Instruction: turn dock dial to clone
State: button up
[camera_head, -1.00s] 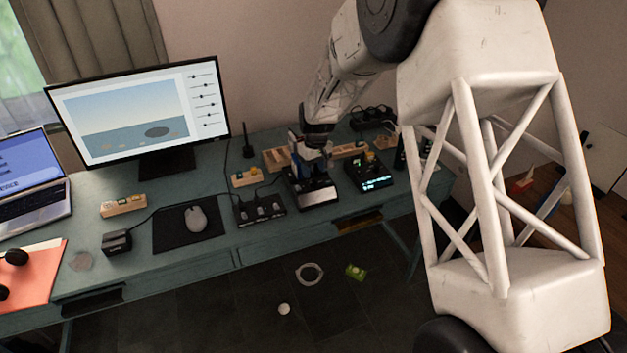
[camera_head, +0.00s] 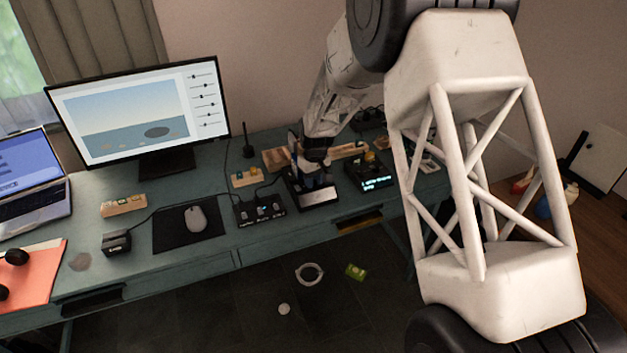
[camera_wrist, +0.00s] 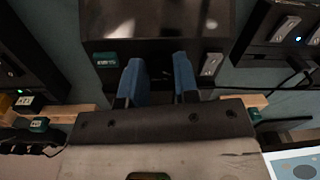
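The dock (camera_head: 312,197) is a black box on the desk, with a glossy grey top area. In the wrist view the dock (camera_wrist: 155,20) fills the upper middle, with a small teal label at its left and a silver lever-like part at its right. My gripper (camera_wrist: 159,62) has two blue fingers standing apart over the dock's near part. The gap between them looks empty, with dark detail on the dock beneath. I cannot make out the dial or its setting. In the camera_head view my wrist hides the dock's back part.
A black box with several switches (camera_head: 259,210) stands left of the dock. A device with a lit blue display (camera_head: 376,183) stands to its right. Wooden blocks (camera_head: 275,158) lie behind. The monitor (camera_head: 140,110) and mouse (camera_head: 196,219) are farther left.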

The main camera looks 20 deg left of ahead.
jog(key=c, duration=0.4)
jog(key=shift+m, duration=2.9)
jog(key=o, duration=0.9)
jog(key=shift+o, duration=0.2)
jog(key=shift+r, duration=0.1)
